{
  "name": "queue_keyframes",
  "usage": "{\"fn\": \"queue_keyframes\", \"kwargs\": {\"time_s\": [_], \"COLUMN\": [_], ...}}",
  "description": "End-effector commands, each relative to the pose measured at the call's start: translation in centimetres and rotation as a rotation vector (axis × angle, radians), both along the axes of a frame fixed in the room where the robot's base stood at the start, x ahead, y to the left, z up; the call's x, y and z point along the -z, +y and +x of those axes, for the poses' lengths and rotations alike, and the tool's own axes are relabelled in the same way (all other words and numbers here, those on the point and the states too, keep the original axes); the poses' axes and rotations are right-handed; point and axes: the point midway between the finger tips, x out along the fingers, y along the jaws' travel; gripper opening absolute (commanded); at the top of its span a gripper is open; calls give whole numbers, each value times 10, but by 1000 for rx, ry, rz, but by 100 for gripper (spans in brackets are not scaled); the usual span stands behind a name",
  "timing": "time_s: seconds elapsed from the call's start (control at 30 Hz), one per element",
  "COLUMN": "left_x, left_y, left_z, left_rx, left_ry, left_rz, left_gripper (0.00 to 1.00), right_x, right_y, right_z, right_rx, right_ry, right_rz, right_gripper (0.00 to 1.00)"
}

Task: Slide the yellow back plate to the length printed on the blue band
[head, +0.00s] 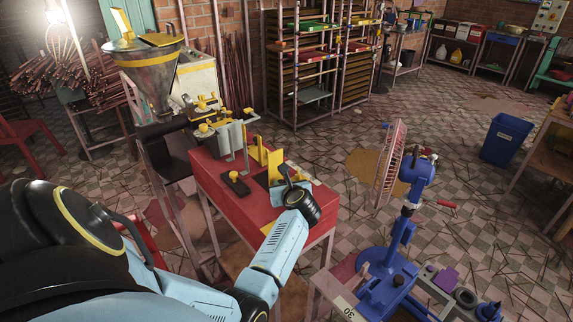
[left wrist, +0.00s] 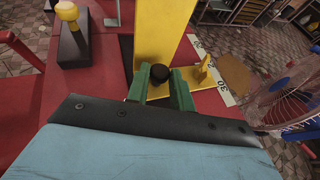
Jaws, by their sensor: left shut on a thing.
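The yellow back plate (head: 275,166) stands upright on the red table; it also fills the top middle of the left wrist view (left wrist: 160,35). My left gripper (head: 289,180) is at the plate's near side. Its green fingers (left wrist: 160,88) are shut on the black knob (left wrist: 160,72) in front of the plate. A small yellow pointer (left wrist: 204,72) sits right of the knob beside a white scale strip (left wrist: 222,86). The numbers 20 and 30 show on the strip, with the pointer nearer 20. I cannot make out the blue band. My right gripper is not in view.
The red table (head: 215,190) also carries a black block with a yellow knob (left wrist: 75,40) left of the plate. A metal hopper (head: 150,80) stands behind. Open tiled floor lies beyond.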

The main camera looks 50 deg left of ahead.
Motion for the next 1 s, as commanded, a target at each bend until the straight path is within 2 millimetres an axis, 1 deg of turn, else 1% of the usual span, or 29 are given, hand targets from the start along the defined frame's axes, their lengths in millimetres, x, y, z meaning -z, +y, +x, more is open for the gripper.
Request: {"fn": "queue_keyframes", "kwargs": {"time_s": [0.07, 0.1, 0.23, 0.5, 0.63, 0.77, 1.0], "left_x": [-1, -1, 0, 0, -3, -11, -31], "left_y": [0, 0, 0, -1, -8, -24, -68], "left_z": [0, 0, 0, 0, -3, -12, -35], "left_rx": [-1, -1, -1, 0, 1, -1, -1], "left_ry": [-1, -1, 0, 0, 0, -1, -2], "left_rz": [1, 1, 0, 0, -1, -3, -5], "left_gripper": [0, 27, 43, 43, 43, 43, 43], "right_x": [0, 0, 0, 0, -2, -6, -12], "right_y": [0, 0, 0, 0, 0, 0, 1], "right_z": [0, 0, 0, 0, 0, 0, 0], "right_rx": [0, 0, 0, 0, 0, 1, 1], "right_ry": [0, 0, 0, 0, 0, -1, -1], "right_rz": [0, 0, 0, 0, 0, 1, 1], "right_gripper": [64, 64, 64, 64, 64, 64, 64]}}
